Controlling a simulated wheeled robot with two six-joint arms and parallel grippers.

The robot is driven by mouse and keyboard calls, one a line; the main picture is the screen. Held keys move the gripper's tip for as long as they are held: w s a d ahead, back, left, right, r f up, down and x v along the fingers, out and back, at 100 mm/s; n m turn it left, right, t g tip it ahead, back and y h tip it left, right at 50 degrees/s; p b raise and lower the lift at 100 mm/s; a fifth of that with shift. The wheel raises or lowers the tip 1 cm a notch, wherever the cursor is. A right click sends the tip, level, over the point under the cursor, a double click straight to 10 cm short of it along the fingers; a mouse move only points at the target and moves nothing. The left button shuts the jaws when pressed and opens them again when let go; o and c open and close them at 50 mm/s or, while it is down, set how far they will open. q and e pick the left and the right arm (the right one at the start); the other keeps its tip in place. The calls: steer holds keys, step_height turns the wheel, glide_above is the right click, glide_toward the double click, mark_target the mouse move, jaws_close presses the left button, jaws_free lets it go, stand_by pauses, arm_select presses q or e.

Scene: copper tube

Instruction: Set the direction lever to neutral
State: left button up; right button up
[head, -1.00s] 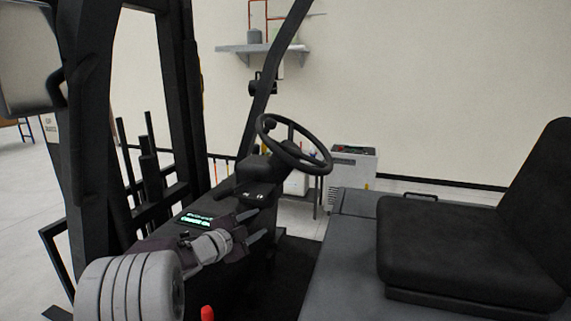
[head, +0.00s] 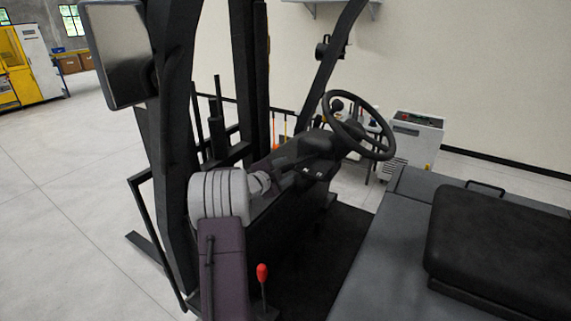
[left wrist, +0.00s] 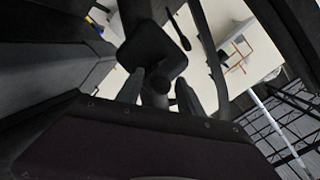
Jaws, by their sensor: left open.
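The steering column (head: 318,145) stands left of the seat, with the black steering wheel (head: 392,148) on top. My left gripper (head: 279,180) reaches to the near left side of the column, below the wheel; its fingers are hard to make out against the dark parts. In the left wrist view my left gripper (left wrist: 160,92) is open, fingers apart, with a dark round end between them; I cannot tell whether it touches. A thin black stick (left wrist: 180,33) with a thicker end shows beyond, possibly the direction lever. I cannot identify the lever surely in the head view. My right gripper is out of view.
A red-knobbed lever (head: 262,273) rises beside my left arm. The black seat (head: 505,240) is at right. The vehicle's dark front pillar (head: 172,160) and mirror (head: 118,52) stand left of my arm. Open floor lies at far left.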

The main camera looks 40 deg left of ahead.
arm_select(q)
steer(key=shift+w+d, duration=0.1)
steer(key=shift+w, duration=0.2)
steer(key=shift+w+f, duration=0.1)
steer(key=shift+w, duration=0.05)
jaws_close()
steer(key=shift+f, duration=0.1)
stand_by(1.0)
